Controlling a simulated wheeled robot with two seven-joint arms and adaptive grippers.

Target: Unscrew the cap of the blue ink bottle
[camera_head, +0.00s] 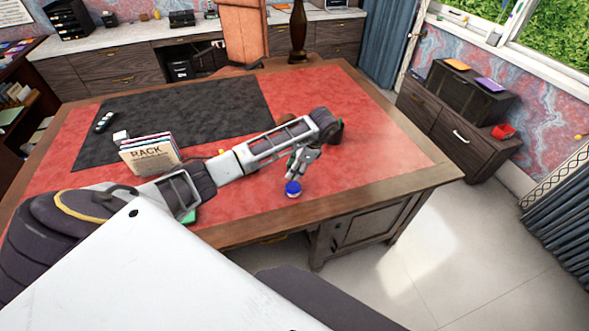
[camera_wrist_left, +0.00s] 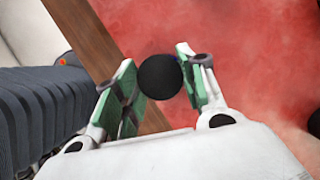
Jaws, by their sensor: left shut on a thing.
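The blue ink bottle (camera_head: 293,189) stands on the red leather desk top near its front edge. Its glass shows blue below my left gripper (camera_head: 297,167), which comes down on it from above. In the left wrist view, a round black cap (camera_wrist_left: 160,77) sits between the green-padded fingers of my left gripper (camera_wrist_left: 158,68), which is shut on it. The cap hides the bottle beneath it in that view. In the head view the fingers cover most of the cap. My right gripper is not in view.
The desk's wooden edge (camera_head: 420,178) runs close to the bottle. A rack of books (camera_head: 150,153) stands behind my left forearm, with a small white block (camera_head: 121,136) nearby. A dark mat (camera_head: 190,110) covers the desk's back left. The red surface at the right is clear.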

